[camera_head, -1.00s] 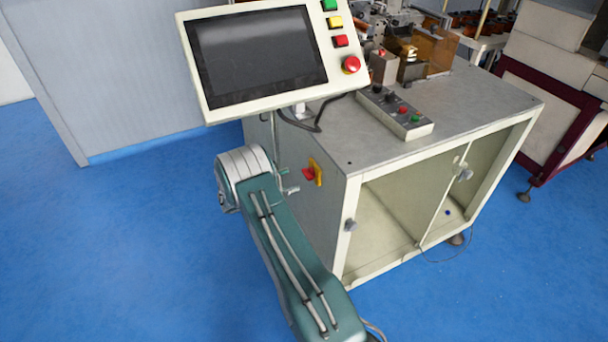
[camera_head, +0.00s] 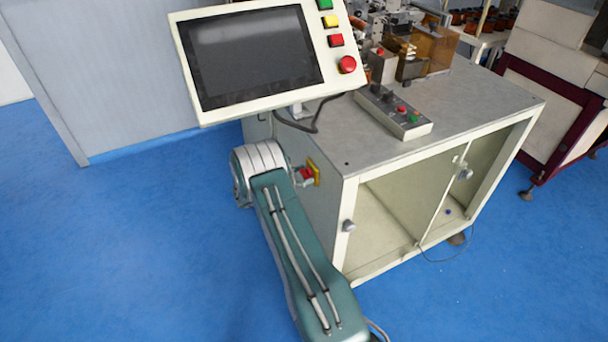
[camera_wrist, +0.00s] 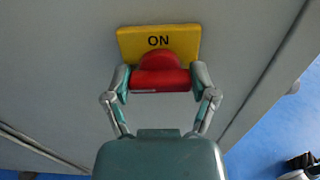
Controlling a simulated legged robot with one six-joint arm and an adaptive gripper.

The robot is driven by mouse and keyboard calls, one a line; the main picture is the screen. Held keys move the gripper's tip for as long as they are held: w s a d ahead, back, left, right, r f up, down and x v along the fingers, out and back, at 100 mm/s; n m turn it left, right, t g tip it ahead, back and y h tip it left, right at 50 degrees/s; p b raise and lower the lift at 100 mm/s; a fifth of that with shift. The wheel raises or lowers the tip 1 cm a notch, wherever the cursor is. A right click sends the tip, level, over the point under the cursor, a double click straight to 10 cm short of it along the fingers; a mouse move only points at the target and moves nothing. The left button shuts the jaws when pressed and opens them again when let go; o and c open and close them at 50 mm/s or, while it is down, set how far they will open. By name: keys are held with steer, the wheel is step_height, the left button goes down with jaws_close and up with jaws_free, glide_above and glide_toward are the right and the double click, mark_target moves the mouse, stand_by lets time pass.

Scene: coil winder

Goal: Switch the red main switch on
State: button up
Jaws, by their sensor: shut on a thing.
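The red main switch (camera_wrist: 160,74) is a red knob with a crosswise handle on a yellow plate (camera_wrist: 130,42) marked "ON". My gripper (camera_wrist: 160,80) is shut on the red handle, one finger at each end of it. In the head view the red switch (camera_head: 305,174) and the yellow plate (camera_head: 315,171) show on the left side of the grey cabinet, just right of my wrist.
The grey cabinet (camera_head: 470,104) has open front compartments. A screen panel (camera_head: 255,60) with buttons hangs above my arm. A small button box (camera_head: 395,112) sits on the cabinet top. Blue floor (camera_head: 150,240) is clear to the left.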

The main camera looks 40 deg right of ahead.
steer(key=shift+r+m, duration=0.1)
steer(key=shift+m, duration=0.2)
steer(key=m, duration=0.3)
steer(key=shift+m, duration=0.3)
steer(key=m, duration=0.9)
steer(key=shift+s+f+m, duration=0.1)
steer(key=shift+f+m, duration=0.1)
steer(key=shift+m, duration=0.2)
steer(key=shift+a+f+m, duration=0.1)
steer(key=shift+f+m, duration=0.05)
steer(key=shift+m, duration=1.75)
steer(key=shift+s, duration=0.1)
steer(key=shift+f, duration=0.1)
steer(key=o, duration=1)
steer(key=shift+o, duration=0.2)
